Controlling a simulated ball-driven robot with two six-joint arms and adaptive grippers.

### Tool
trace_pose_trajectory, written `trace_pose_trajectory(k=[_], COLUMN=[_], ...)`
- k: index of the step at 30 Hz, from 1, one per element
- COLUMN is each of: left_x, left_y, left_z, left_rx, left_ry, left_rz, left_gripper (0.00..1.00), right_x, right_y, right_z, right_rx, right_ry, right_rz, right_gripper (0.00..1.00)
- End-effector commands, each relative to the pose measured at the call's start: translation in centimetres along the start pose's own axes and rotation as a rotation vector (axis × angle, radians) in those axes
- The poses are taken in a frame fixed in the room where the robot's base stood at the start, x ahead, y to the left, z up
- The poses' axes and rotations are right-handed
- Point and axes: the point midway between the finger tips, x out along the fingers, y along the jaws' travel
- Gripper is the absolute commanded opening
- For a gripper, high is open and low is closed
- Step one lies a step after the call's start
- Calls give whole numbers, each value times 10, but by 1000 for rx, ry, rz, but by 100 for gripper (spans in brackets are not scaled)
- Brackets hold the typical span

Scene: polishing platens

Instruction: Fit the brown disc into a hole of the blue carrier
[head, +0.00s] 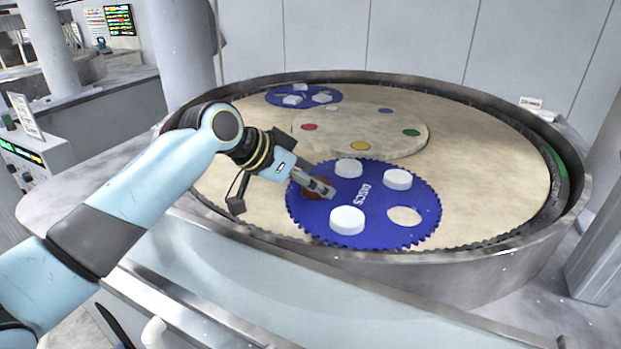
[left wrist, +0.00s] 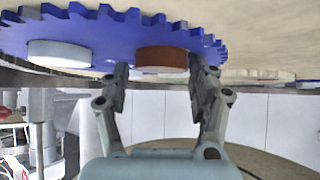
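The blue carrier (head: 375,205) is a toothed disc lying on the tan platen, with several white discs in it. One hole (head: 404,216) at its right shows bare platen. The brown disc (head: 312,187) is at the carrier's left, where a hole would lie in the ring; its rim stands up about as high as a white disc's. My left gripper (head: 328,189) is over it and hides part of it. In the left wrist view, the brown disc (left wrist: 162,60) lies between the fingers of my left gripper (left wrist: 160,78), with gaps on both sides. My right gripper is not in view.
A metal rim (head: 400,262) surrounds the platen (head: 490,180). A raised round centre plate (head: 350,132) with coloured dots stands behind the carrier. Another blue carrier (head: 275,97) with white discs lies at the back left. The platen's right side is clear.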

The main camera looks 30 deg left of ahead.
Motion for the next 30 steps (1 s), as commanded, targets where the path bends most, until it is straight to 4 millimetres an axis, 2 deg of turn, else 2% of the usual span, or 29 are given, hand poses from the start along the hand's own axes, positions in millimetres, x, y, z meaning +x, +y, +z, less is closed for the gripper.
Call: trace_pose_trajectory(k=[1, 3, 14, 17, 27, 30], left_x=[2, 2, -1, -13, -88, -102], left_y=[0, 0, -1, -2, -1, -2], left_z=[9, 10, 10, 9, 4, 4], left_rx=[-6, -6, -5, -2, 7, 4], left_ry=[-20, -21, -23, -20, -14, -13], left_rz=[2, 2, 0, -3, -4, -5], left_gripper=[73, 79, 79, 79, 79, 79], right_x=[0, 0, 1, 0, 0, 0], right_y=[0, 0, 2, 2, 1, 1], right_z=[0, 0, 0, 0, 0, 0], right_rx=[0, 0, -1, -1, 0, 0], right_ry=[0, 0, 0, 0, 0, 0], right_rz=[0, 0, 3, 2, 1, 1], right_gripper=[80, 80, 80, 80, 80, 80])
